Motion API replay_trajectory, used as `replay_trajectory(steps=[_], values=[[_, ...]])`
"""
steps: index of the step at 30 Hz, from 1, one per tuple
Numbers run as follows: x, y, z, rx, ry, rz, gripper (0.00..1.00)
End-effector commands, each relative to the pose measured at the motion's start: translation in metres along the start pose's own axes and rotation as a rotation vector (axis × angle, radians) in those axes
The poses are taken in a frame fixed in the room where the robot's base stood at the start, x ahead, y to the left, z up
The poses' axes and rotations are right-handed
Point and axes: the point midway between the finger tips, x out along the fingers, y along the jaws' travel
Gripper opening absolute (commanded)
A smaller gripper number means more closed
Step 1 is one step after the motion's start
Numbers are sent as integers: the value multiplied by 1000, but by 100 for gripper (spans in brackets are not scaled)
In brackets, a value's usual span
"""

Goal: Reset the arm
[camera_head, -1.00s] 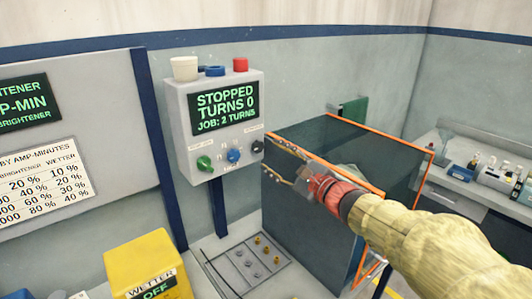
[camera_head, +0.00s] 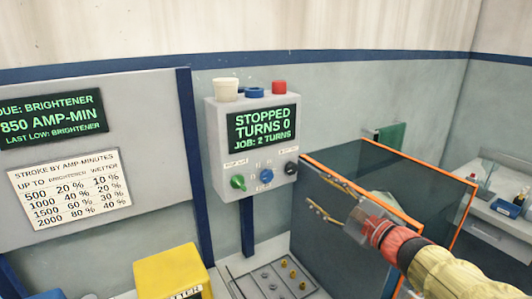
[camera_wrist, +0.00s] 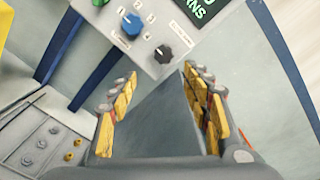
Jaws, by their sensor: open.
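My gripper (camera_head: 325,201) is open and empty, held in front of the dark panel of an orange-edged tank, to the right of the control box. In the wrist view my gripper (camera_wrist: 158,112) has its two yellow-padded fingers spread, with only the dark panel showing between them. My arm reaches in from the lower right.
The control box (camera_head: 216,145) reads "STOPPED TURNS 0, JOB: 2 TURNS" and has green, blue and black knobs. The orange-edged tank (camera_head: 350,235) stands close to my gripper. A yellow box (camera_head: 170,268) and a stud plate (camera_head: 245,285) are below. A side bench (camera_head: 500,207) is at right.

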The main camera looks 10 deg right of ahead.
Motion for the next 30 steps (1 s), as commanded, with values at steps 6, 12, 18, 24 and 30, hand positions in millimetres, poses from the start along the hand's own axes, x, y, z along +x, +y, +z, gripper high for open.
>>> replay_trajectory(steps=[6, 12, 18, 24, 30], values=[[-14, 71, -13, -162, 34, 239, 49], [-58, 150, -13, -434, 39, 557, 49], [-116, 206, -13, -753, 14, 861, 49], [-181, 228, -21, -1113, -14, 1133, 49], [-228, 217, -25, -1462, -31, 1318, 49]])
